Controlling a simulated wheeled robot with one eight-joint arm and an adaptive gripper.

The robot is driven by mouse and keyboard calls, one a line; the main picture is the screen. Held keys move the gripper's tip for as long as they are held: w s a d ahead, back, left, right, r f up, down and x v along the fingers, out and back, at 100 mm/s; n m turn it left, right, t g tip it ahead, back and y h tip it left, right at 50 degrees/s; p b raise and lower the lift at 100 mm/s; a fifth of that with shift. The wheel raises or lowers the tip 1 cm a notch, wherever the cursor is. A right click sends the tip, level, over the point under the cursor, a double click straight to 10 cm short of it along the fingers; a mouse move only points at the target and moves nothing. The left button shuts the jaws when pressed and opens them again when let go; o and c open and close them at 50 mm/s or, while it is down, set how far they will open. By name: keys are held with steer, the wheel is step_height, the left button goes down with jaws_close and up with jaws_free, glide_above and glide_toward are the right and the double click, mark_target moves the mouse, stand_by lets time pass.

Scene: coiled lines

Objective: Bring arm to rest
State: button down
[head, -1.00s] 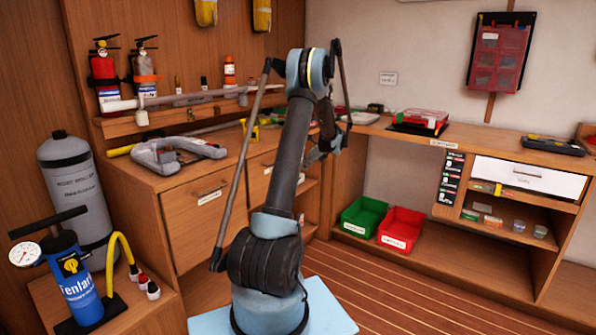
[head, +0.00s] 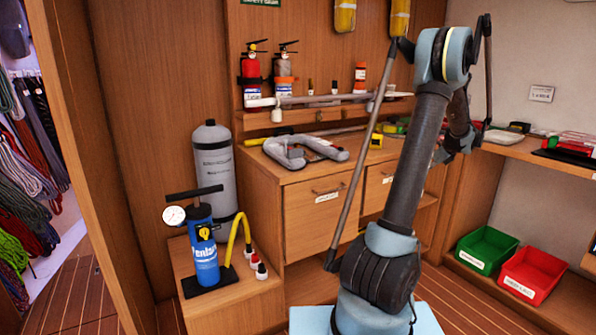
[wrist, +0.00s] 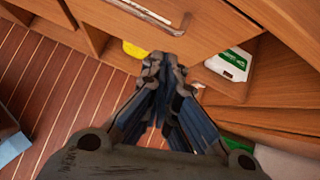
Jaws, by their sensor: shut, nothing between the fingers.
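My arm rises from its base in the right half of the head view, with its elbow high and its forearm folded behind the upper arm. My gripper (wrist: 163,75) shows in the wrist view with its fingers together and nothing between them. It points down past a wooden cabinet front toward the striped floor. In the head view the fingertips are hidden behind the upper arm and cannot be made out.
A low box with a blue pump (head: 204,250) and a grey cylinder (head: 214,170) stand left of my arm. Behind are a wooden cabinet (head: 310,215) and a shelf with extinguishers. A green bin (head: 487,249) and a red bin (head: 532,273) sit right. Coiled ropes (head: 25,180) hang far left.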

steer(key=s+a+r+n+g, duration=0.15)
steer(key=s+a+n, duration=0.35)
steer(key=a, duration=0.5)
steer(key=s+a+r+n+g+h, duration=0.1)
steer(key=s+a+r+n, duration=0.25)
steer(key=s+a, duration=0.55)
steer(key=s+a+r+n+g, duration=0.1)
steer(key=s+a+n, duration=0.4)
steer(key=a, duration=0.6)
steer(key=s+a+f+n+h, duration=0.1)
steer(key=s+f+n, duration=0.3)
steer(key=s, duration=0.4)
steer(key=s+a+f+n+g+h, duration=0.1)
steer(key=s+a+f+n, duration=0.2)
steer(key=s, duration=0.6)
steer(key=s+a+f+n+h, duration=0.1)
steer(key=s+a+f+n, duration=0.3)
steer(key=s+n, duration=0.3)
steer(key=shift+s+a+f, duration=0.25)
steer(key=shift+s+f, duration=0.05)
steer(key=shift+s, duration=0.6)
